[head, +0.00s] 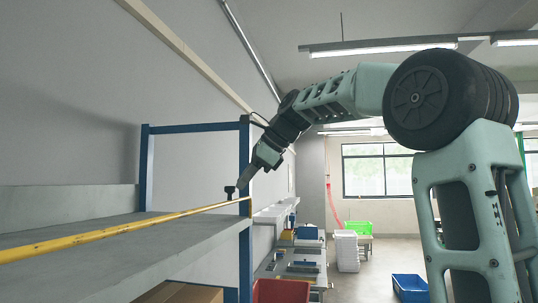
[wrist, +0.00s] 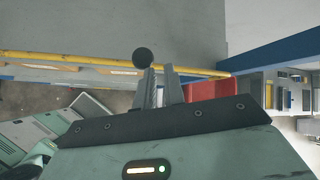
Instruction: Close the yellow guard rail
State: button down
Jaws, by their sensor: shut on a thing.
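The yellow guard rail (head: 120,229) runs along the front of a grey shelf, from the lower left to near a blue post. It also crosses the wrist view (wrist: 95,60) from left to right. A black round knob (head: 230,190) stands up near the rail's far end; it shows beside my fingertips in the wrist view (wrist: 143,58). My gripper (head: 242,184) is at that far end, with its fingers (wrist: 161,72) at the rail, just right of the knob. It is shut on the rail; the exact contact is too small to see.
The grey shelf (head: 50,239) has a bare top within a frame with a blue post (head: 245,250). Below and beyond are a red bin (head: 281,291), white stacked crates (head: 347,252), a green bin (head: 358,228) and a blue bin (head: 409,287). Open floor lies between them.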

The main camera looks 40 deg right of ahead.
jog(key=b+v, duration=0.2)
jog(key=v, duration=1.5)
jog(key=shift+s+b, duration=0.2)
jog(key=shift+b, duration=0.1)
jog(key=shift+d+r, duration=0.1)
